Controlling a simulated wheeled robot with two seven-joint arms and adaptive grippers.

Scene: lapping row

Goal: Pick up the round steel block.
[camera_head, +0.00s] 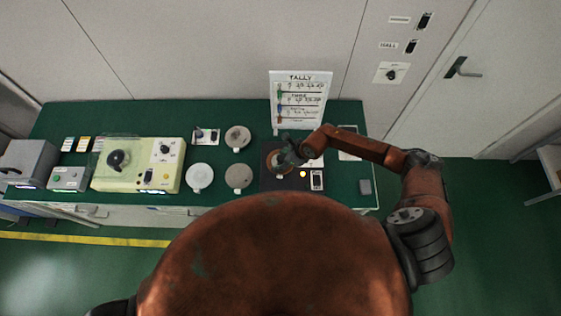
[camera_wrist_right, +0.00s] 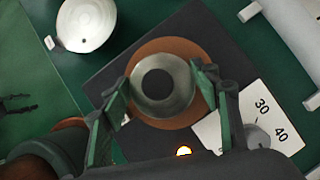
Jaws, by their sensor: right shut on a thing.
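The round steel block (camera_wrist_right: 162,84) is a grey disc with a dark round middle, seen from above in the right wrist view. My right gripper (camera_wrist_right: 161,92) has a finger on either side of it and is shut on it. The block is over the copper-brown round spot of a dark plate (camera_wrist_right: 215,50); I cannot tell whether it touches it. In the head view my right gripper (camera_head: 284,157) hides most of the block. A dark two-pronged shape at the left edge of the wrist view looks like my left gripper (camera_wrist_right: 30,104), with its prongs apart.
A dial panel (camera_wrist_right: 210,130) and a lit yellow lamp (camera_wrist_right: 184,151) are close to the block. Pale discs (camera_head: 199,176) stand to the left on the green table. A tally board (camera_head: 300,98) stands behind. A cream machine (camera_head: 140,180) is farther left.

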